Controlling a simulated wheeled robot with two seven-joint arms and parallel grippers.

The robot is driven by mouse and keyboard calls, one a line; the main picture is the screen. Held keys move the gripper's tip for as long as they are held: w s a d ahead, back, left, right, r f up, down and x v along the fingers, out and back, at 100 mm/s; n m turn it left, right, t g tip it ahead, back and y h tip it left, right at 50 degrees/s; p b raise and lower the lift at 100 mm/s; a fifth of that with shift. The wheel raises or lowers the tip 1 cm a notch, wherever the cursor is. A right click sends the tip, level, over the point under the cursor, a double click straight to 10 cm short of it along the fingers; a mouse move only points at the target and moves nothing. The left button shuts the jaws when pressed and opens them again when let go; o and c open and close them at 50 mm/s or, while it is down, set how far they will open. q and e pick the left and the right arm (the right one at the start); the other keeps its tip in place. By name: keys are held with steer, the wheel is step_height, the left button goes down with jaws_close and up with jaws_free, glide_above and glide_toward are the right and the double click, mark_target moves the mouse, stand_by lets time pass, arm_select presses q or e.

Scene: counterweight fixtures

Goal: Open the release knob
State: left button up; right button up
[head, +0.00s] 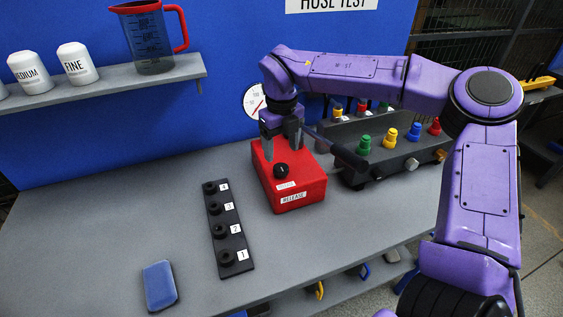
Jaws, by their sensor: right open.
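The release knob (281,171) is a small black knob on top of a red box (299,195) with a RELEASE label on its front. The box stands on the grey bench near the blue back wall. My right gripper (282,157) points down over the box, just behind and above the knob in the picture. Its fingers are apart, one to each side, with nothing seen between them. I cannot tell whether the fingertips touch the box or the knob. My left gripper is not in view.
A black strip with numbered knobs (241,256) lies left of the box. A blue pad (159,286) lies at the front. A dark console with coloured knobs (397,163) and a black handle (348,157) stand right. A shelf (104,84) holds a jug (150,40) and canisters.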

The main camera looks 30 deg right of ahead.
mark_target(281, 167)
steer(key=shift+r, duration=2.35)
steer(key=shift+r, duration=0.15)
